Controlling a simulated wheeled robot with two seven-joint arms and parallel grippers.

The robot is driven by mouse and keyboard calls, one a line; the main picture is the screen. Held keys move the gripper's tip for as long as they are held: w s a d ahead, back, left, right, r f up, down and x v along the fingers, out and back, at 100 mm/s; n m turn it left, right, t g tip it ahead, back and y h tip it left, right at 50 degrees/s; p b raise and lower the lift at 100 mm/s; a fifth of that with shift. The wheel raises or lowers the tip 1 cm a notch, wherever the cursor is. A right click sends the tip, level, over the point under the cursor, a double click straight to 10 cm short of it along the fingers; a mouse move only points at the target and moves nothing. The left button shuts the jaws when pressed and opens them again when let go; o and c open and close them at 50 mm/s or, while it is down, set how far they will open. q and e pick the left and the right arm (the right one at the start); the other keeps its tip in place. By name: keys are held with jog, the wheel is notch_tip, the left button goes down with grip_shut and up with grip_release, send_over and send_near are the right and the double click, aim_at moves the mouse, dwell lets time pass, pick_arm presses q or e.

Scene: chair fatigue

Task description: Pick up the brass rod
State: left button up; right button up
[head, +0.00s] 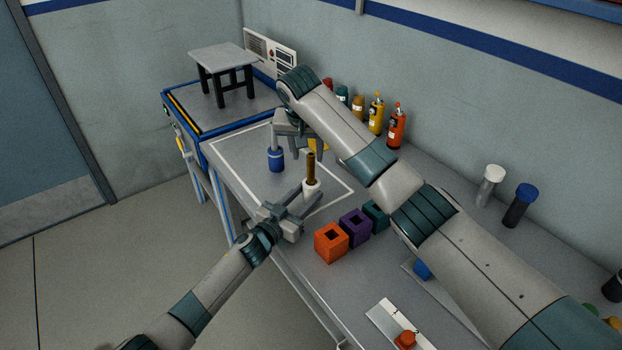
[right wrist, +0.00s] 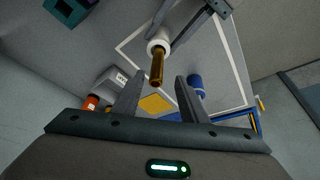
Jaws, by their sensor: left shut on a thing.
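The brass rod (head: 311,168) stands upright in a white cylindrical holder (head: 311,188). In the right wrist view the rod (right wrist: 157,68) points toward the camera, its free end near the gap between my right fingers. My left gripper (head: 306,194) is shut on the white holder, below the rod; it also shows at the top of the right wrist view (right wrist: 172,40). My right gripper (head: 298,150) is open and empty, close to the rod's upper part in the head view. The rod's lower end is hidden inside the holder.
A blue cylinder (head: 276,159) stands left of the rod. A yellow patch (right wrist: 155,103) lies nearby. Orange (head: 331,242), purple (head: 355,228) and teal (head: 376,214) blocks line the front. Several bottles (head: 376,114) stand along the wall. A small stool (head: 223,62) is at the back.

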aim_at(311, 178)
jog(key=shift+f, duration=0.1)
jog(key=shift+d+x, duration=0.15)
jog(key=shift+x, duration=1.1)
jog(key=shift+d+x, duration=0.15)
jog(key=shift+x, duration=1.1)
grip_shut()
